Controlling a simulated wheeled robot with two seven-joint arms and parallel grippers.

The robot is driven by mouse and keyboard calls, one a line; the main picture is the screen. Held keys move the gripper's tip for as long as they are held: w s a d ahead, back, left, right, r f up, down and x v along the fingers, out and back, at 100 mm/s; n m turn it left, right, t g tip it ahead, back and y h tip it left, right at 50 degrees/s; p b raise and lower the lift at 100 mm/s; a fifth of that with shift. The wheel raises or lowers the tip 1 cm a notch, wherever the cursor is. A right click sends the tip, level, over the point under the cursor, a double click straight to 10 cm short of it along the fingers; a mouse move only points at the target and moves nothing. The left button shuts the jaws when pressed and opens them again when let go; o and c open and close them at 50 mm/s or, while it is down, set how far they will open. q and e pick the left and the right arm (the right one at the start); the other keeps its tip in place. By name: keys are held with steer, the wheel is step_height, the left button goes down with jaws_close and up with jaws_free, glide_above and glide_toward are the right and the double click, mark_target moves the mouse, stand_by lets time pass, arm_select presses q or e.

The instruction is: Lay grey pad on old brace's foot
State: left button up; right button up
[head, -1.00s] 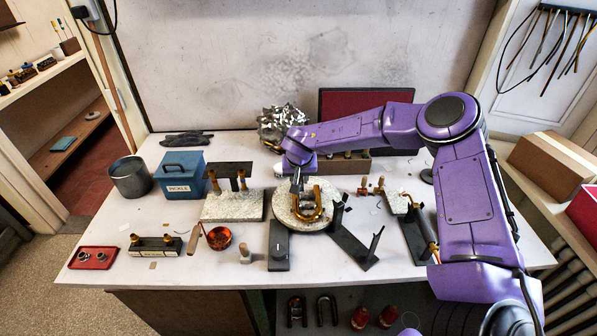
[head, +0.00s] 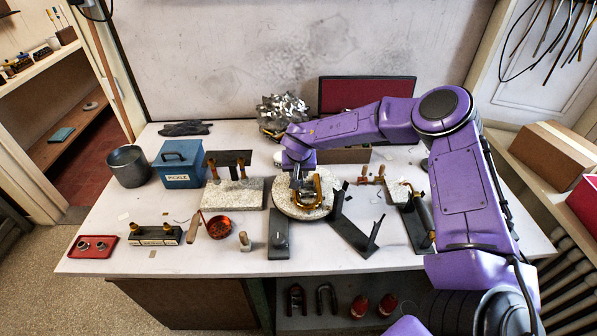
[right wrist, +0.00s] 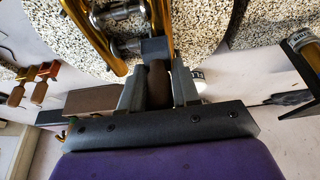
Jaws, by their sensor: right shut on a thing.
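A U-shaped brass slide (head: 318,192) lies on a round speckled stone disc (head: 283,201) mid-bench. In the right wrist view, its brass tubes (right wrist: 92,32) have a dull metal brace (right wrist: 122,13) between them. My right gripper (head: 297,183) is over the disc at the slide's left side. In the right wrist view (right wrist: 158,86) its fingers are shut on the brown handle of a dark grey pad (right wrist: 154,49). The pad is close beside or over one tube, at the brace's end. I cannot tell whether it touches. My left gripper is out of view.
Dark stands with upright posts (head: 352,238) are right of the disc, and a dark plate (head: 278,241) is in front. A stone slab (head: 232,203), copper pan (head: 219,228) and blue pickle box (head: 180,170) are at left. Bare bench lies along the front edge.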

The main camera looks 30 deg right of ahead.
steer(key=shift+f, duration=0.2)
steer(key=o, duration=1.6)
step_height(320, 180, up, 3)
steer(key=p, duration=0.3)
steer(key=shift+r+p, duration=0.9)
steer(key=shift+r, duration=1.1)
